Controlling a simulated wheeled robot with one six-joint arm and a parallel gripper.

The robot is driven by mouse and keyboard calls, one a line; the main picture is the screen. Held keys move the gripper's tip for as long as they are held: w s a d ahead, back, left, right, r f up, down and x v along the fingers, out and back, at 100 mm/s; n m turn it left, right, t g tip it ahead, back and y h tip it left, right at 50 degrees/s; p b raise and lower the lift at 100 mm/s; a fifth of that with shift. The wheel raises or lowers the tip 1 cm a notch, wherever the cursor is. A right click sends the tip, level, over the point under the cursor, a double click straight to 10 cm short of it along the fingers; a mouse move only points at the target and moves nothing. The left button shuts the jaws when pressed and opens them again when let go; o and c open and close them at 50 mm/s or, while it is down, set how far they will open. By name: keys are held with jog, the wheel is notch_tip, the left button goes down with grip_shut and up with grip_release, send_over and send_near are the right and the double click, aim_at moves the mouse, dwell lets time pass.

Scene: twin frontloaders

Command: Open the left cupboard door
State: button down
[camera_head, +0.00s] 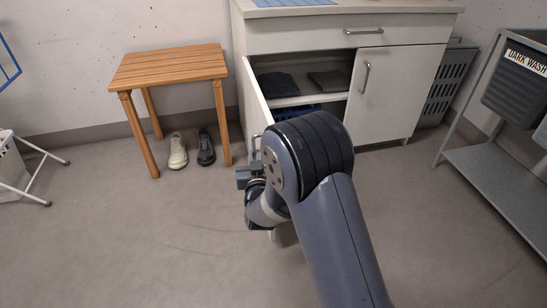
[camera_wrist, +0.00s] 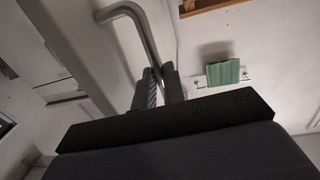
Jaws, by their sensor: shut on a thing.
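The white cupboard (camera_head: 290,36) stands against the back wall. Its left door (camera_head: 257,100) is swung outward and seen nearly edge-on, with the left compartment open behind it. The door's grey bar handle shows in the wrist view (camera_wrist: 143,32). My gripper (camera_wrist: 160,76) is shut on the end part of this handle. In the head view my gripper (camera_head: 249,172) is beside the door's front edge, and my arm hides the lower door and part of the opening. The right door (camera_head: 385,95) is closed.
Dark folded cloths (camera_head: 275,84) lie on the inner shelf, above a blue basket (camera_head: 292,112). A wooden stool (camera_head: 172,68) stands to the left, with shoes (camera_head: 178,152) at its legs. A grey rack (camera_head: 495,170) is at the right. Floor at front left is clear.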

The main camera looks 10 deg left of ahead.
jog(key=shift+s+a+r+m+h, duration=0.15)
jog(key=shift+a+m+h, duration=0.35)
jog(key=shift+a, duration=0.8)
jog(key=shift+s+a+m+h, duration=0.1)
jog(key=shift+a+m+h, duration=0.35)
jog(key=shift+a, duration=0.85)
jog(key=c, duration=1.8)
grip_release()
jog(key=shift+w+d, duration=0.1)
jog(key=o, duration=0.3)
jog(key=shift+n, duration=0.25)
jog(key=s+d+p, duration=0.1)
jog(key=s+p, duration=0.2)
jog(key=s, duration=0.8)
jog(key=shift+w, duration=0.2)
